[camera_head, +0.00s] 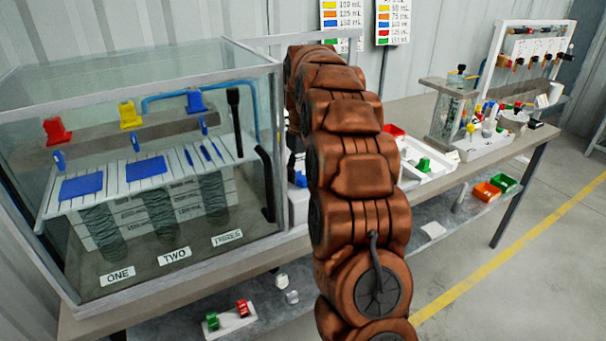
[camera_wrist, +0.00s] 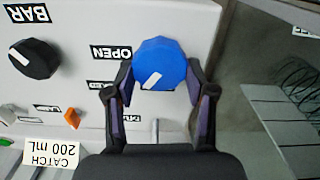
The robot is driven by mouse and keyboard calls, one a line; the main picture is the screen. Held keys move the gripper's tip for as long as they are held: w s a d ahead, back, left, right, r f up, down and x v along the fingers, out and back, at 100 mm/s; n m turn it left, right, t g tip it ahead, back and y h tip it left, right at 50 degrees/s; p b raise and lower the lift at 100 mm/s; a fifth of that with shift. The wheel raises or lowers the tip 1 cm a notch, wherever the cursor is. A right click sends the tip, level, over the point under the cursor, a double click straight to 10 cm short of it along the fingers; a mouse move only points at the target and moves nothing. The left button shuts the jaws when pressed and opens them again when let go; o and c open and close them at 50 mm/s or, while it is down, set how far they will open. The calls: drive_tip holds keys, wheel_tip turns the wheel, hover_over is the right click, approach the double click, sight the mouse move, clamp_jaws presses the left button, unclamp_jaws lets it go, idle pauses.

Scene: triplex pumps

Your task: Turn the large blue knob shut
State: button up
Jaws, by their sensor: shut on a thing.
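The large blue knob (camera_wrist: 159,62) sits on a pale grey panel (camera_wrist: 85,50) in the wrist view, beside an upside-down OPEN label (camera_wrist: 111,52). A white pointer line on the knob slants toward its lower left. My gripper (camera_wrist: 160,82) has one finger at each side of the knob and is shut on it. Part of the lettering beside the left finger is hidden. In the head view my arm covers the knob and the gripper.
A black knob (camera_wrist: 35,58) under a BAR label (camera_wrist: 30,14) and a small orange knob (camera_wrist: 72,118) stand left on the panel. A CATCH 200 mL tag (camera_wrist: 52,152) is below. A glass tank (camera_head: 150,170) stands left of my arm.

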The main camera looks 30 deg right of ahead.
sight(302, 175)
drive_tip(key=n, duration=0.6)
drive_tip(key=shift+a, duration=0.15)
drive_tip(key=shift+n, duration=0.4)
drive_tip(key=o, duration=1.2)
drive_tip(key=shift+c, duration=0.2)
drive_tip(key=shift+r, duration=3.75)
drive_tip(key=shift+s, duration=0.1)
